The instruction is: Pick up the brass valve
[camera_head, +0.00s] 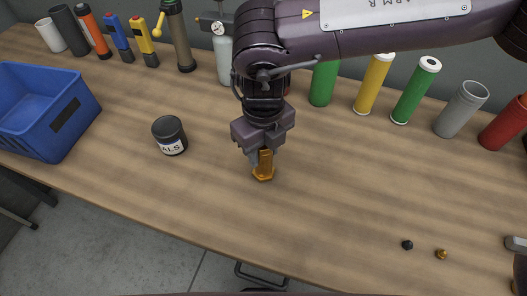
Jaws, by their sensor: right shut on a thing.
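The brass valve (263,174) is an orange-gold piece with a wider base, upright near the middle of the table. My right gripper (262,156) reaches down from above and is shut on its upper part. The fingers hide some of the valve. I cannot tell whether its base touches the table or is just above it. My left gripper is not in view.
A wooden table (330,220) holds a blue bin (75,130) at left and a dark labelled jar (169,135) left of my gripper. Several cylinders line the back. A small black piece (407,245) and a small brass piece (441,254) lie front right. The table around the valve is clear.

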